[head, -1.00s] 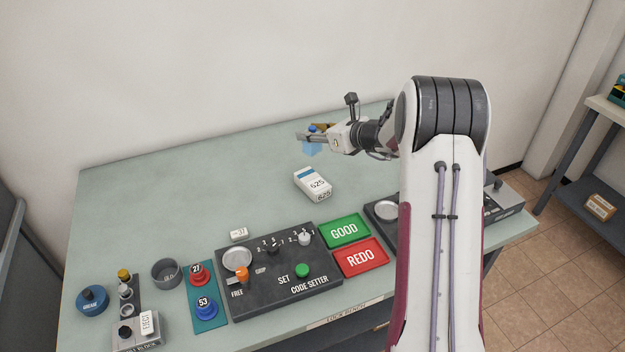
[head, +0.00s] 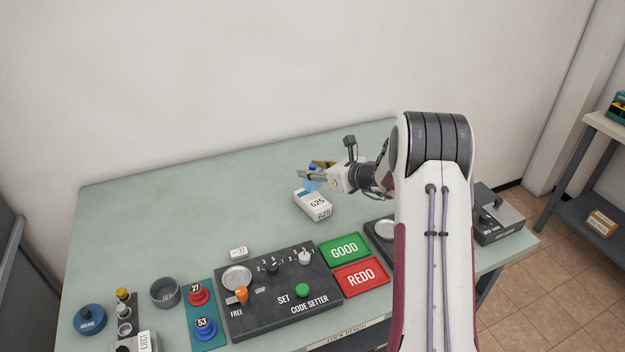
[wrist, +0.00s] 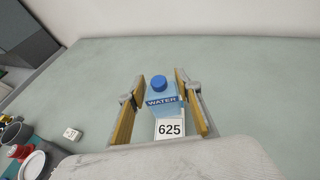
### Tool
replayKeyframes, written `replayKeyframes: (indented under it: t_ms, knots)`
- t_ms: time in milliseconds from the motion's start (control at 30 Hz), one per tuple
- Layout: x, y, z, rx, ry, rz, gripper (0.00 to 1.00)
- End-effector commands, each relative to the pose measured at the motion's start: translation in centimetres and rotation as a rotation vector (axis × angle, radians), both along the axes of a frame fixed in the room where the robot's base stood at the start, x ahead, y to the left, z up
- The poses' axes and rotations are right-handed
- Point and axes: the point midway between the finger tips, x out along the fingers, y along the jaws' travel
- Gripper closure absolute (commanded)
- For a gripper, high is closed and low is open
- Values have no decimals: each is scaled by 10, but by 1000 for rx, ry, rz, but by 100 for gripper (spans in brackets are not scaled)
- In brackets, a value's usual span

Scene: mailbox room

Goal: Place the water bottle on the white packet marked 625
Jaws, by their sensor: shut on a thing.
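My gripper (head: 313,173) is shut on the water bottle (head: 313,184), a pale blue bottle with a darker blue cap. In the wrist view, the bottle (wrist: 161,98) stands upright between the yellow finger pads, its WATER label facing the camera. The white packet marked 625 (head: 316,206) lies on the bench, and its label side (wrist: 170,129) shows just below the bottle in the wrist view. In the head view the bottle is at the packet's back edge, partly over it. I cannot tell whether they touch.
The code setter panel (head: 262,312) with knobs, the green GOOD plate (head: 344,249) and red REDO plate (head: 361,278) lie in front of the packet. A small white tag (head: 238,253) lies behind the panel. The bench's left and back areas (head: 180,220) are clear.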

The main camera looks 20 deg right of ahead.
Motion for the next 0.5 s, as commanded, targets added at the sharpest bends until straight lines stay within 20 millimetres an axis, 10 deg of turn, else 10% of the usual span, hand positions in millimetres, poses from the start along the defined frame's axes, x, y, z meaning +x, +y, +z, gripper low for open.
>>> replayKeyframes:
  t_ms: [500]
  knots:
    - [0, 0, -26, 3, 2, 0, 90]
